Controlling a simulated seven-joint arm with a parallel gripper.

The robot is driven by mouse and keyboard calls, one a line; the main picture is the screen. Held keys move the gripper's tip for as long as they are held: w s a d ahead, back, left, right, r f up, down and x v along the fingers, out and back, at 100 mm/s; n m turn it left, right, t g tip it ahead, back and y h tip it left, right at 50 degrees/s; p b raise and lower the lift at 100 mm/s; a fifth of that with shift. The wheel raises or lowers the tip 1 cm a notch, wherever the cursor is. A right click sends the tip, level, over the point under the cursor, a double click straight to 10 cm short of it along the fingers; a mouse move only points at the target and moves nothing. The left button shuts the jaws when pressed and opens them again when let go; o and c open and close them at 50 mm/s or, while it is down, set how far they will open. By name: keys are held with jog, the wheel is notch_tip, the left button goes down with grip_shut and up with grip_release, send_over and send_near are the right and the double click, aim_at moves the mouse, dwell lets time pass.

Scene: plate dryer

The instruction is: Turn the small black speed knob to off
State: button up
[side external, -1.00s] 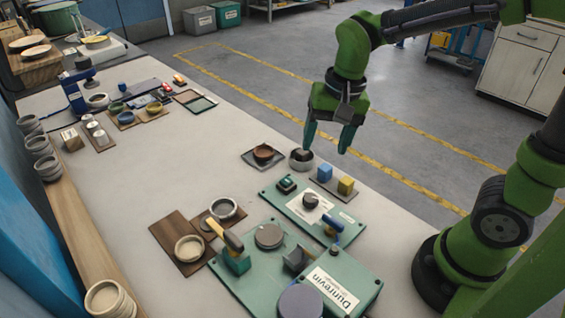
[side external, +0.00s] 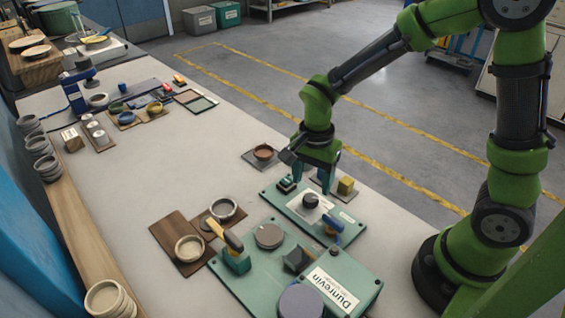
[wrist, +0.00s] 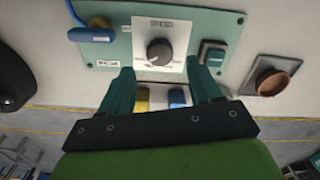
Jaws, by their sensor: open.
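The small black speed knob (side external: 311,200) sits on a white label in the middle of a green control panel (side external: 337,229). In the wrist view the knob (wrist: 159,52) lies ahead of my fingertips, centred between them, with a pale pointer mark on it. My gripper (side external: 311,188) is open and hangs just behind the knob in the side view. In the wrist view my gripper (wrist: 166,72) has its two green fingers spread apart with nothing between them, and they do not touch the knob.
A rocker switch (wrist: 213,53) sits on the panel right of the knob, and a blue-handled lever (wrist: 92,35) on the left. A yellow block (side external: 346,185) and a blue block (wrist: 177,97) stand close by. A brown bowl (side external: 263,152) lies on a dark tile.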

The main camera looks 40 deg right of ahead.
aim_at(311, 197)
notch_tip(311, 197, down, 6)
jog(key=shift+r, duration=0.1)
jog(key=shift+c, duration=0.4)
jog(key=c, duration=1)
